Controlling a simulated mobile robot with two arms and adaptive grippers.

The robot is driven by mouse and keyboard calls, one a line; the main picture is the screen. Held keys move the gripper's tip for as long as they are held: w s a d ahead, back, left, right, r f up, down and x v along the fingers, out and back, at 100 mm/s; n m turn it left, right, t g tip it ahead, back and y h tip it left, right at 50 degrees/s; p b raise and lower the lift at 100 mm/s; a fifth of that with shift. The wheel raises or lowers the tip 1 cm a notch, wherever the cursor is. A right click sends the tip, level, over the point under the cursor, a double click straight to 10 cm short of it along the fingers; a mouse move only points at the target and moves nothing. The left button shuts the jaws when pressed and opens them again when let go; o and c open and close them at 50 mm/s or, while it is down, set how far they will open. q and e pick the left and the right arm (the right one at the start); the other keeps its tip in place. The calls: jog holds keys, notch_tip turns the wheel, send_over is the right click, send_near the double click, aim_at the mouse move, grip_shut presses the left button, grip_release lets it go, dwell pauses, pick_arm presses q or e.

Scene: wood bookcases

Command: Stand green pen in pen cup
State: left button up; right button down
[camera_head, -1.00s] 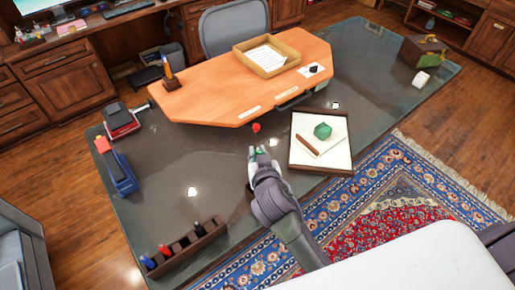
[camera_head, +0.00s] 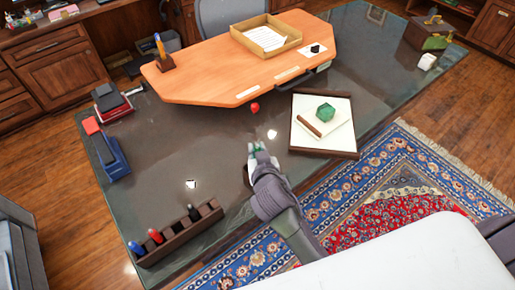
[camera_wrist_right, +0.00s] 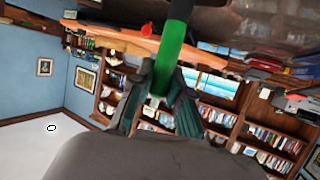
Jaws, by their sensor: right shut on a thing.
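My right gripper (camera_head: 258,153) is shut on the green pen and holds it above the near part of the dark glass-topped desk. In the right wrist view the green pen (camera_wrist_right: 172,62) stands up between the two fingers (camera_wrist_right: 160,100), with a black end at the top. In the head view the pen is mostly hidden by the fingers. A small wooden pen cup (camera_head: 166,64) with a blue and an orange pen in it stands on the left end of the orange wooden top, well apart from the gripper. My left gripper is out of view.
A dark rack (camera_head: 178,240) with blue, red and black markers lies at the front left. A framed tray (camera_head: 324,154) with a green block is right of the gripper. A red ball (camera_head: 255,108) lies ahead, before the raised wooden top (camera_head: 220,78).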

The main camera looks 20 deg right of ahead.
jog(key=shift+f, duration=0.55)
jog(key=c, duration=1)
grip_release()
jog(key=v, duration=1.2)
